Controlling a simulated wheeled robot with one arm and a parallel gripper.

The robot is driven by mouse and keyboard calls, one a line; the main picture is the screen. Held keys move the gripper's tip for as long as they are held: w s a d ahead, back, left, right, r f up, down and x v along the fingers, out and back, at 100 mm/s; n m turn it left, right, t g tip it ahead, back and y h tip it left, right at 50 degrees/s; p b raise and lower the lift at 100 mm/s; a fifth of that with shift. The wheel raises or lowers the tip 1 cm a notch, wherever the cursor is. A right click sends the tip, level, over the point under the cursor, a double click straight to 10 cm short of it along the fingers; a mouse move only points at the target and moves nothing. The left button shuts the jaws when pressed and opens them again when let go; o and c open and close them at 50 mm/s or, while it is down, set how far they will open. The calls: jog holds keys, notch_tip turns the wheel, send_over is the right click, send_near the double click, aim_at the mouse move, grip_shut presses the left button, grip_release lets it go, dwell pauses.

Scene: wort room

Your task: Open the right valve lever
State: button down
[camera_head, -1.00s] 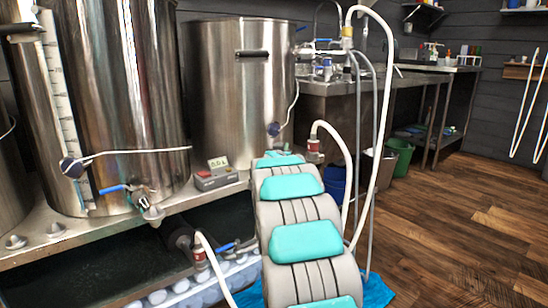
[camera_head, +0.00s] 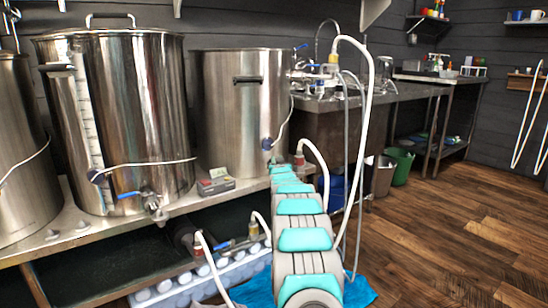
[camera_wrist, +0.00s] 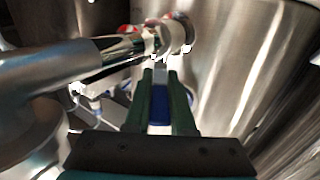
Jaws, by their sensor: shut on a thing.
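In the wrist view, my gripper (camera_wrist: 161,78) has its two dark green fingers closed around a blue valve lever (camera_wrist: 160,105). The lever shows as a narrow blue strip between the fingers. A shiny metal valve fitting (camera_wrist: 150,42) with red parts lies just beyond the fingertips. In the head view, my arm reaches to the lower front of the right kettle (camera_head: 240,105). My gripper and the held lever are hidden there behind my own arm. How far the lever is turned is unclear.
The left kettle (camera_head: 140,110) has its own blue lever (camera_head: 128,194). A small grey box (camera_head: 215,182) sits between the kettles. A white hose (camera_head: 366,110) hangs right of my arm. Another blue lever (camera_head: 227,244) is below the bench. The wooden floor (camera_head: 440,230) at right is clear.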

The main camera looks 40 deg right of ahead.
jog(key=shift+r, duration=0.1)
dwell(0.4)
jog(key=c, duration=0.8)
grip_release()
jog(key=shift+o, duration=0.2)
jog(key=shift+s, duration=0.1)
jog(key=shift+s+a+r, duration=0.1)
jog(key=shift+s+a, duration=0.15)
jog(key=shift+s, duration=0.2)
jog(key=v, duration=0.6)
jog(key=shift+s+f, duration=0.2)
jog(key=shift+s, duration=0.1)
jog(key=shift+a, duration=0.1)
